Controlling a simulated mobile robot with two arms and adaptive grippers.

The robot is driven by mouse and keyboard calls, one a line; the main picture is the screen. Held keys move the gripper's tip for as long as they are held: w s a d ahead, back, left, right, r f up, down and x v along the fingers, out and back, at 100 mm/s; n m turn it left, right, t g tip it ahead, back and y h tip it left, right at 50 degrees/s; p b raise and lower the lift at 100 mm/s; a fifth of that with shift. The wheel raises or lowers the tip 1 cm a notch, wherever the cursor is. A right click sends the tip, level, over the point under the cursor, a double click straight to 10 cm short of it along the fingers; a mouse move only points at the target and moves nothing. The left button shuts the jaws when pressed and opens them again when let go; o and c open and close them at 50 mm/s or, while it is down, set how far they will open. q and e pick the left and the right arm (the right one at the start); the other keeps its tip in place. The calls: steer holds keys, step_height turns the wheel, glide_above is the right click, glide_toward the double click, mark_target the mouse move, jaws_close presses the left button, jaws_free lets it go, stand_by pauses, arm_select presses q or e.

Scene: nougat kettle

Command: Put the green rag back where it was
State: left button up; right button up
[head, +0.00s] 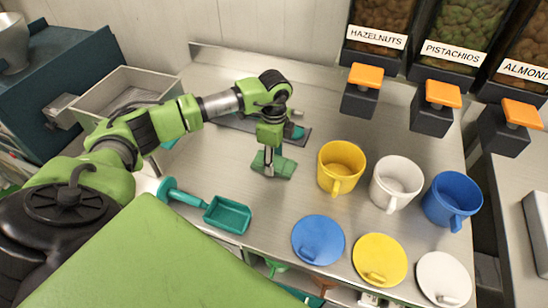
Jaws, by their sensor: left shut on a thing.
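The green rag (284,168) is a small flat green piece at the middle of the steel table in the head view. My left gripper (268,157) points down over it and is shut on it. The gripper hides part of the rag. I cannot tell whether the rag touches the table or hangs just above it. My right gripper is not in view.
A dark mat (237,125) lies behind the gripper. A yellow mug (341,160), a white mug and a blue mug stand to the right, with matching lids in front. A teal scoop (228,214) lies front left. Labelled dispensers stand at the back right.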

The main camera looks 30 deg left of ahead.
arm_select(q)
steer(key=shift+f, duration=0.15)
steer(key=o, duration=1)
steer(key=shift+o, duration=0.3)
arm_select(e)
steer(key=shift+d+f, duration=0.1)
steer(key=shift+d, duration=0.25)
arm_select(q)
steer(key=shift+r, duration=0.35)
steer(key=shift+w+r, duration=0.1)
steer(key=shift+r, duration=0.2)
step_height(320, 180, up, 11)
steer(key=b, duration=0.3)
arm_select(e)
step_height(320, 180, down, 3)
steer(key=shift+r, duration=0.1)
arm_select(q)
steer(key=shift+r, duration=0.1)
